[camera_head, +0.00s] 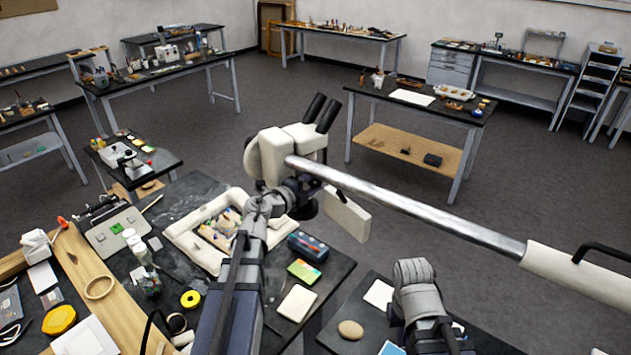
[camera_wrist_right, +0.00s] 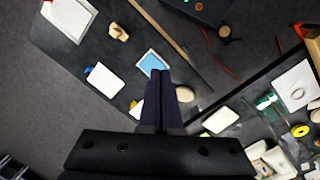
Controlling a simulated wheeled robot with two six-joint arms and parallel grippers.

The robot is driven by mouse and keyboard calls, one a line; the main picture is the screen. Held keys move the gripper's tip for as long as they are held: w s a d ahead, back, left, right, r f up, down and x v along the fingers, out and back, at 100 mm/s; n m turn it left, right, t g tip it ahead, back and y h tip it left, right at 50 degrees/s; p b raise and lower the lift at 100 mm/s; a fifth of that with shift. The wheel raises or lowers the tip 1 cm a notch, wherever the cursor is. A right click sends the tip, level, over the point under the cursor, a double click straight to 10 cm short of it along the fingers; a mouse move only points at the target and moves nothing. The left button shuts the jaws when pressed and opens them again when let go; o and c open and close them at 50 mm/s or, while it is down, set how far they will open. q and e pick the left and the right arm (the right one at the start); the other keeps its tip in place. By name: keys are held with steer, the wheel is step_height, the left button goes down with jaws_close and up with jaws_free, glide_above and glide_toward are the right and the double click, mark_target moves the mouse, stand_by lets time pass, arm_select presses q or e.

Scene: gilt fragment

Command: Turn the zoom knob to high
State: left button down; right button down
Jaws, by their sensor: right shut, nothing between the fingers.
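A cream microscope head (camera_head: 290,145) with two black eyepieces (camera_head: 319,112) hangs from a silver boom (camera_head: 420,205). I cannot make out its zoom knob; my left arm's wrist covers the lower part of the head. That wrist is up against or just in front of the head, and the fingers of my left gripper cannot be told apart there. My right gripper (camera_wrist_right: 164,74) is shut and empty in the right wrist view, pointing down above a black table (camera_wrist_right: 65,50). In the head view my right arm is at the lower right, away from the microscope.
An egg-shaped tan object (camera_head: 350,330) lies on the right table. The boom crosses to the right.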

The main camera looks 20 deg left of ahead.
mark_target(311, 184)
arm_select(q)
steer(key=shift+c, duration=1.7)
jaws_free()
steer(key=shift+p+v, duration=0.6)
steer(key=shift+v, duration=3.3)
